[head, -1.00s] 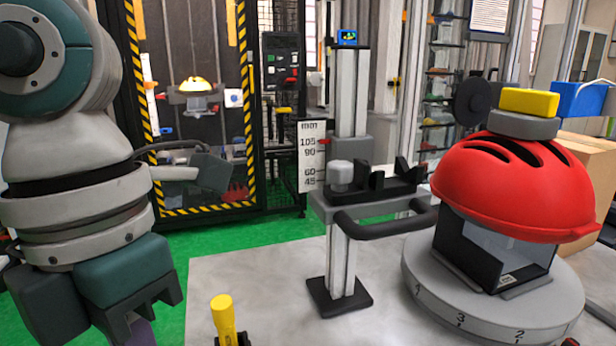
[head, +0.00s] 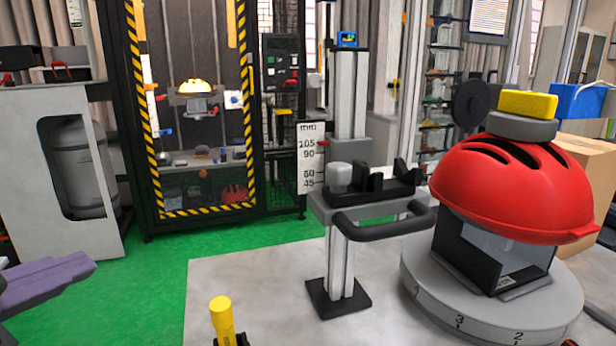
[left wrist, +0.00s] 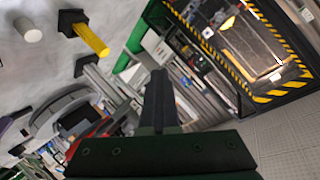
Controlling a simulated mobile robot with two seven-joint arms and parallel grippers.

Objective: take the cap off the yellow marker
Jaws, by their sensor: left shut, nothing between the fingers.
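The yellow marker (head: 222,318) stands upright at the bottom of the head view, in a black holder (head: 236,340) on the grey table. Its wider upper end looks like the cap, in place. The left wrist view shows the marker (left wrist: 92,40) and its dark square holder (left wrist: 72,22) at upper left. My right gripper is out of view.
A grey stand with a black handle (head: 385,222) stands behind the marker. The tabletop (head: 265,285) between marker and stand is clear. A striped-frame tower (head: 200,110) stands behind.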

